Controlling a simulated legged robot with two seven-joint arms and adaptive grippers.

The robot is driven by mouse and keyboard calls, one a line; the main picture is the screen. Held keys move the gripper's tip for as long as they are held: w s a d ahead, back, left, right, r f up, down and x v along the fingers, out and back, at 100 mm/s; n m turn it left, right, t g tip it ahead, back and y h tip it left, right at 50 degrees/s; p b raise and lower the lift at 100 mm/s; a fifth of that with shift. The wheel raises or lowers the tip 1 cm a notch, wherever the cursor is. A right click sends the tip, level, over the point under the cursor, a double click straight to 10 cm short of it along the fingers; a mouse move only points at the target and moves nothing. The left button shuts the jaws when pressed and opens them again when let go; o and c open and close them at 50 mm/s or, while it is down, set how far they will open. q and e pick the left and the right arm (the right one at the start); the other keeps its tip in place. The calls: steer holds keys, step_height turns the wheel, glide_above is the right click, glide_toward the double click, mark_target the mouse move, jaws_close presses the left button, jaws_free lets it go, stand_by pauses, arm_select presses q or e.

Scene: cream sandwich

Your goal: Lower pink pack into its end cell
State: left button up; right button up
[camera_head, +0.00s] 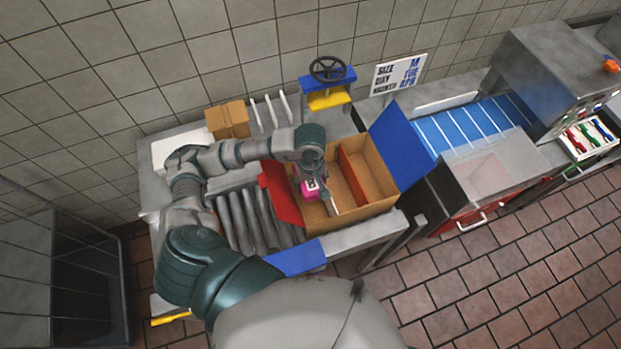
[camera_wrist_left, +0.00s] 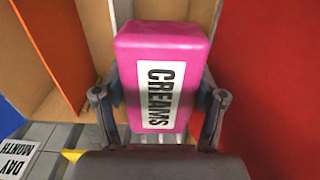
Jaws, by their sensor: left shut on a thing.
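The pink pack (camera_head: 310,189) has a white label; the label reads CREAMS in the left wrist view, where the pack (camera_wrist_left: 196,60) stands between the fingers. My left gripper (camera_head: 318,190) is shut on it, with one finger on each side (camera_wrist_left: 158,108). The pack is at the left end of an open cardboard box (camera_head: 376,183) with dividers, beside its red flap (camera_head: 281,193). Cardboard walls show close to the pack in the left wrist view. I cannot tell how deep the pack sits. My right gripper is not in view.
A red divider (camera_head: 351,172) crosses the box. Grey rollers (camera_head: 240,222) lie left of it. A blue conveyor (camera_head: 468,128) is farther right.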

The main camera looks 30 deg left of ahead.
arm_select(q)
steer(key=shift+a, duration=0.2)
steer(key=o, duration=1.2)
steer(key=shift+o, duration=0.2)
steer(key=shift+d, duration=0.1)
step_height(320, 180, up, 22)
steer(key=p, duration=0.6)
steer(key=shift+p, duration=0.35)
steer(key=shift+f, duration=0.15)
